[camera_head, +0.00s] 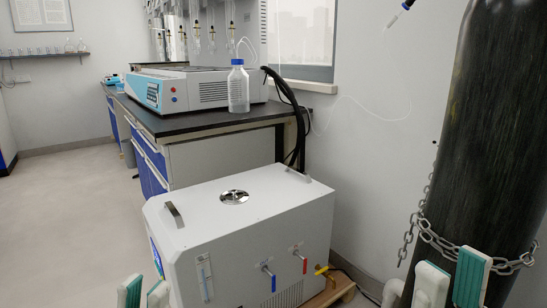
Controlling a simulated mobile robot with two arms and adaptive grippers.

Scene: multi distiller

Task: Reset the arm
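My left gripper (145,291) shows only by its fingertips at the bottom edge, in front of the white chiller box's lower left corner. Its two white-and-green fingers stand apart with nothing between them. My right gripper (451,283) is at the bottom right, in front of the dark gas cylinder. Its fingers also stand apart, with a narrow gap and nothing seen in it. Most of both arms is out of view. No task object is held.
The tall gas cylinder (490,140) with a chain (440,243) stands right. Free floor (70,210) lies left.

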